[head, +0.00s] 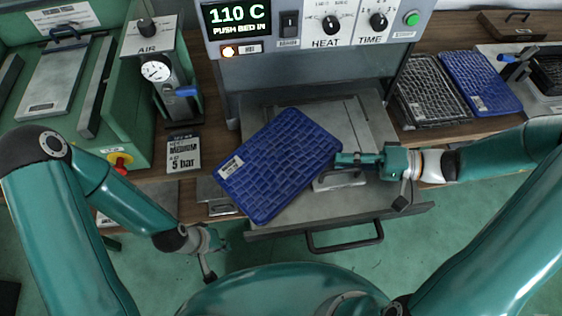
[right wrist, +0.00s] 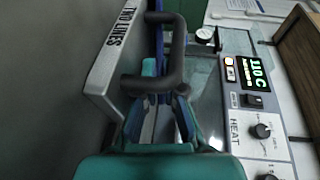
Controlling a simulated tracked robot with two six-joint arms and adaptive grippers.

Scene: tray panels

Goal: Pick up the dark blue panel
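The dark blue panel (head: 278,165) is a woven-patterned sheet with a white label at its left corner. In the head view it lies at an angle over the grey pulled-out bed (head: 375,125). My right gripper (head: 345,160) is at the panel's right edge, with its fingers close together on that edge. In the right wrist view a blue strip, the panel nearly edge-on (right wrist: 158,45), runs between the fingers (right wrist: 162,110). My left gripper (head: 217,242) hangs low at the front, apart from the panel; its fingers are too small to read.
A second blue panel (head: 480,82) lies beside a dark grey one (head: 430,88) on the right bench. The heat press (head: 315,65) stands behind the bed. A black handle (head: 345,237) juts from the bed's front. The air gauge stand (head: 160,75) is at left.

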